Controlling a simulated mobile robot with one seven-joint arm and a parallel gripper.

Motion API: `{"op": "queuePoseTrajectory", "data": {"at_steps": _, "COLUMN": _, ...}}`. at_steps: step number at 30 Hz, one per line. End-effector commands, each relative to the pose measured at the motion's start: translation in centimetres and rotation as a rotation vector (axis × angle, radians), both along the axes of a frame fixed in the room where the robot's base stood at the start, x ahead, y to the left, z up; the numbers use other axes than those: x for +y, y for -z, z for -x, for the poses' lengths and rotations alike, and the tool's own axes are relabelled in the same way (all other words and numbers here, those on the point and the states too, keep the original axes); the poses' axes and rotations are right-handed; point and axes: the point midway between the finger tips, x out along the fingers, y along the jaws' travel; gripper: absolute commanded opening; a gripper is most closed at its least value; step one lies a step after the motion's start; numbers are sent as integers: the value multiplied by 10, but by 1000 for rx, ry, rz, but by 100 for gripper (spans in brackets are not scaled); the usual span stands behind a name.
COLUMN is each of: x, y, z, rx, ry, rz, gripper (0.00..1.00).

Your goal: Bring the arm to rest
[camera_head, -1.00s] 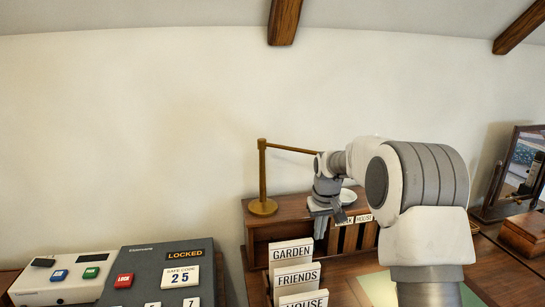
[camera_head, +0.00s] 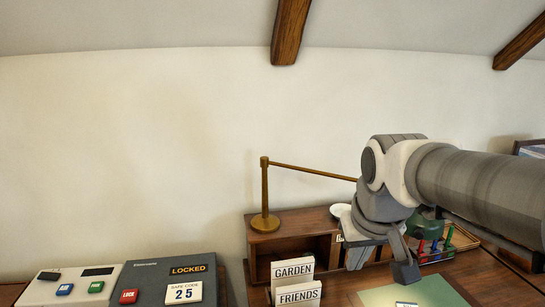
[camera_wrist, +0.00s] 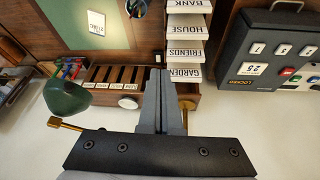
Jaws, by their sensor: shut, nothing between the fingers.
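My arm (camera_head: 470,185) reaches in from the right edge in the head view, with its wrist bent down over the wooden desk. My gripper (camera_wrist: 158,78) shows in the wrist view with its two grey fingers together, shut and empty. In the head view my gripper (camera_head: 357,258) hangs in front of the wooden desk organiser (camera_head: 300,226), to the right of the cards. It appears apart from the things around it. The wrist hides part of the organiser's right side.
Upright cards (camera_head: 293,268) read GARDEN and FRIENDS. A brass post with a bar (camera_head: 265,195) and a white dish (camera_head: 341,210) are on the organiser. A green lamp shade (camera_wrist: 66,98) is close by. A locked safe panel (camera_head: 160,285) is left. The wall above is clear.

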Motion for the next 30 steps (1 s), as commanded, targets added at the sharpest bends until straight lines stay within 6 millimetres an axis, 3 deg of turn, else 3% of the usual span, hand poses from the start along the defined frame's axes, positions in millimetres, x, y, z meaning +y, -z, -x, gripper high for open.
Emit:
{"op": "queuePoseTrajectory", "data": {"at_steps": 6, "x": -1, "y": -5, "z": 62, "rx": -49, "ry": 28, "rz": -23, "gripper": 0}}
{"op": "queuePoseTrajectory", "data": {"at_steps": 12, "x": -1, "y": 4, "z": 100, "rx": -79, "ry": 45, "rz": -43, "gripper": 0}}
{"op": "queuePoseTrajectory", "data": {"at_steps": 18, "x": 0, "y": 10, "z": 114, "rx": -90, "ry": 51, "rz": -52, "gripper": 0}}
{"op": "queuePoseTrajectory", "data": {"at_steps": 30, "x": 0, "y": 10, "z": 114, "rx": -90, "ry": 51, "rz": -52, "gripper": 0}}
